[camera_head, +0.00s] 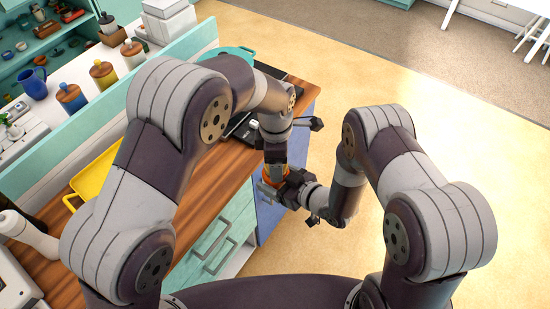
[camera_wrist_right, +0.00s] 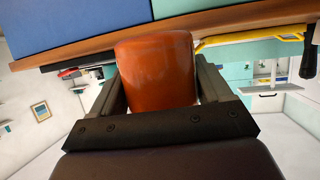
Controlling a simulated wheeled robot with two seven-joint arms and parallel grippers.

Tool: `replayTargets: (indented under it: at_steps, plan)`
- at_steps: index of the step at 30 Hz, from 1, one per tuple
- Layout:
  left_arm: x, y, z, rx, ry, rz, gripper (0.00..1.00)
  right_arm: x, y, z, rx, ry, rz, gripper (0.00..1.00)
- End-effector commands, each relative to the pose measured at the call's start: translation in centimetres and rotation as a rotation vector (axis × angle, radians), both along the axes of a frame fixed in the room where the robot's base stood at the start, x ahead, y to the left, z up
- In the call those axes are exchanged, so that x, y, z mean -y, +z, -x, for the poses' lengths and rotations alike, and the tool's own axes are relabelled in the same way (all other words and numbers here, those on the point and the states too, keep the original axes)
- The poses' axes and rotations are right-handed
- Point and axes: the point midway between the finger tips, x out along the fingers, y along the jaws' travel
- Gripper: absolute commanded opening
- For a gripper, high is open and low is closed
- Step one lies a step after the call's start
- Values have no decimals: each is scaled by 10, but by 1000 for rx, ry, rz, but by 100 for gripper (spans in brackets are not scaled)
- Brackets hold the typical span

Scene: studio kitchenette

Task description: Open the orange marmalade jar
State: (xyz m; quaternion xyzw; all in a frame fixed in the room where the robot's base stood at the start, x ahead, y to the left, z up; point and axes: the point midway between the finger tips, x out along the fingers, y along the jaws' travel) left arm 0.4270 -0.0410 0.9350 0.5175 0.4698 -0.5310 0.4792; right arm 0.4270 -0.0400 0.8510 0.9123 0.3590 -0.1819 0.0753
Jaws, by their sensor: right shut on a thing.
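The orange marmalade jar (camera_head: 277,172) is held in the air near the counter's edge, small and mostly covered by my grippers in the head view. In the right wrist view the glossy orange jar (camera_wrist_right: 155,70) fills the space between the fingers of my right gripper (camera_wrist_right: 155,88). My right gripper (camera_head: 283,185) is shut on the jar from below right. My left gripper (camera_head: 275,155) points down at the jar's upper end, touching it or very close. Whether its fingers are closed is too small to tell. The lid cannot be made out.
The wooden counter (camera_head: 196,215) with teal drawers (camera_head: 215,245) stands left of the grippers. A yellow tray (camera_head: 95,178) and a teal pan (camera_head: 236,51) are on it. Canisters (camera_head: 103,75) stand on the ledge behind. The floor to the right (camera_head: 460,140) is clear.

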Motion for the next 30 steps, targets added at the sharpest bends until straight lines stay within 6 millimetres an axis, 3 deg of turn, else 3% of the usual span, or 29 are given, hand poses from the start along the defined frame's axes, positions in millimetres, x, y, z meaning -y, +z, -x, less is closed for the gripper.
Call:
replayTargets:
  at_steps: [10,18,23,26,30]
  plan:
    - [-2,2,0,-2,-1,-4,88,1,1,-1,3,-5,-3,0]
    - [-3,40,-1,-1,-1,-5,88,1,1,-1,3,-7,-3,0]
    - [0,47,-4,5,-4,-1,84,1,1,-1,3,-7,-3,0]
    - [3,60,-8,22,-198,1,84,1,1,-1,3,-7,-3,0]
    - [3,73,-8,30,-668,-6,84,1,1,-1,3,-7,-3,0]
